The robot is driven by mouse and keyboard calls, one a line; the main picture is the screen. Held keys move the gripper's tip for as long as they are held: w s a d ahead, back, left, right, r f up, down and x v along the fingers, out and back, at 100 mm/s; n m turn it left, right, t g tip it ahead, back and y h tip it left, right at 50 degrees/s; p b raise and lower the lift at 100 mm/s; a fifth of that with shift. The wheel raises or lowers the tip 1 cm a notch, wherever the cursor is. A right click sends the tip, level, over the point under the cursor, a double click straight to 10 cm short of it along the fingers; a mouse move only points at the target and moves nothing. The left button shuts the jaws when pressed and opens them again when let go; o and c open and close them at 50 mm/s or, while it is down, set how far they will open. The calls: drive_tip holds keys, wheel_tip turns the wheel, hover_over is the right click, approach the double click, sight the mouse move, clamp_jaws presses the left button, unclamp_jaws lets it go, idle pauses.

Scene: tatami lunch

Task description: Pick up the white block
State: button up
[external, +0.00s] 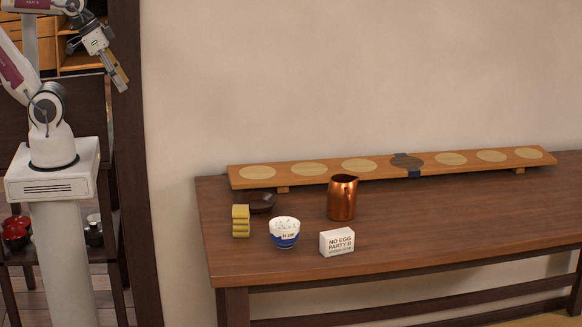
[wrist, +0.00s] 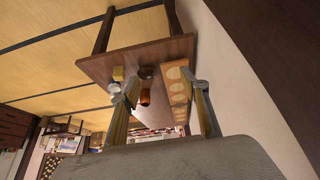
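The white block (external: 337,241) stands near the front edge of the wooden table, with black lettering reading "NO EGG PARTY B" on its face. I cannot make it out in the wrist view, where my left finger covers part of the table. My gripper (external: 121,82) is high at the upper left in the external view, well away from the table and the block. In the wrist view my gripper (wrist: 160,80) has its two fingers wide apart with nothing held between them.
A blue-and-white bowl (external: 285,235) stands left of the block, and a copper pitcher (external: 341,200) behind it. A yellow stacked piece (external: 240,222) and a dark dish (external: 262,203) are further left. A long board (external: 305,179) lies along the wall. The table's (external: 450,225) right side is clear.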

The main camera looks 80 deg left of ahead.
drive_tip(key=shift+w, duration=0.1)
drive_tip(key=w+d+r+m+t+h, duration=0.1)
drive_tip(key=w+d+r, duration=0.1)
drive_tip(key=w+d, duration=0.45)
drive_tip(key=w+d+r+t+h, duration=0.1)
drive_tip(key=w+d+r+h, duration=0.15)
drive_tip(key=w, duration=0.65)
drive_tip(key=w+d+r+m+t, duration=0.1)
drive_tip(key=w+d+r, duration=0.2)
drive_tip(key=w+d, duration=0.3)
drive_tip(key=n+t+y, duration=0.4)
drive_tip(key=t, duration=0.1)
hover_over(337, 242)
drive_tip(key=s+a, duration=0.2)
drive_tip(key=s, duration=0.1)
wheel_tip(337, 242, down, 24)
drive_tip(key=f, duration=0.1)
drive_tip(key=s+f, duration=0.1)
drive_tip(key=f, duration=0.2)
drive_tip(key=s+d+f+y, duration=0.1)
drive_tip(key=f, duration=0.3)
drive_tip(key=s+f+y, duration=0.1)
drive_tip(key=f, duration=0.2)
drive_tip(key=shift+d+f, duration=0.15)
drive_tip(key=shift+d, duration=0.05)
drive_tip(key=shift+s+f+g+y, duration=0.25)
drive_tip(key=shift+f+g, duration=0.05)
drive_tip(key=shift+f, duration=0.25)
